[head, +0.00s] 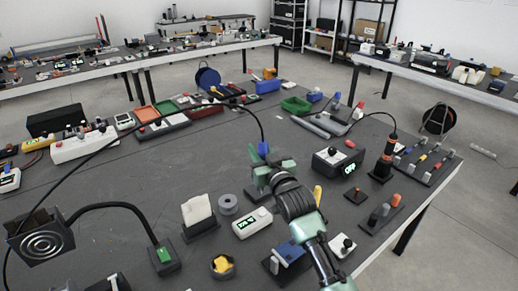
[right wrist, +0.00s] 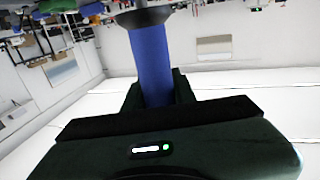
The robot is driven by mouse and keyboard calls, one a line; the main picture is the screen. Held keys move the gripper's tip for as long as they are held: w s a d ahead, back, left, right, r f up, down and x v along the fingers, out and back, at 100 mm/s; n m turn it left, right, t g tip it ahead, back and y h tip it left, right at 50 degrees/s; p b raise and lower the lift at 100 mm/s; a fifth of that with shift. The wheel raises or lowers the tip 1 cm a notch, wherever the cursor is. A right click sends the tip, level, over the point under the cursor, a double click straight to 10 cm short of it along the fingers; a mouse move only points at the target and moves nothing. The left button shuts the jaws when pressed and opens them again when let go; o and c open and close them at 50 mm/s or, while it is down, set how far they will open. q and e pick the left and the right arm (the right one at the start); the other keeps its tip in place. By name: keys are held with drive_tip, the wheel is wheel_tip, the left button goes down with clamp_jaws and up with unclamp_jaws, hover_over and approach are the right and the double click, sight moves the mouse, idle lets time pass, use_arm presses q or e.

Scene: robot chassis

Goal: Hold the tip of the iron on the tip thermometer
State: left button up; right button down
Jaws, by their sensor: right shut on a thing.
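My right gripper (head: 266,170) is over the middle of the bench in the head view, shut on the blue handle (head: 263,148) of a corded tool, which I take to be the iron. The blue handle (right wrist: 151,62) stands between the jaws in the right wrist view, with a dark collar at its top. The iron's tip is hidden in both views. The tip thermometer seems to be the small white box with a green display (head: 252,222), on the bench below and slightly left of the gripper, apart from it. My left gripper is not in view.
A black station with a green display (head: 338,160) stands right of the gripper. An orange and black tool (head: 384,158) stands upright farther right. A grey roll (head: 228,204) and a white pad in a holder (head: 198,212) are left of the thermometer. Bare bench lies at left centre.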

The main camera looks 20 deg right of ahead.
wheel_tip(320, 180, down, 8)
drive_tip(key=b, duration=0.4)
drive_tip(key=shift+r, duration=0.15)
drive_tip(key=shift+f, duration=0.4)
idle(0.6)
idle(1.8)
wheel_tip(320, 180, up, 8)
drive_tip(key=p, duration=0.7)
drive_tip(key=shift+f, duration=0.2)
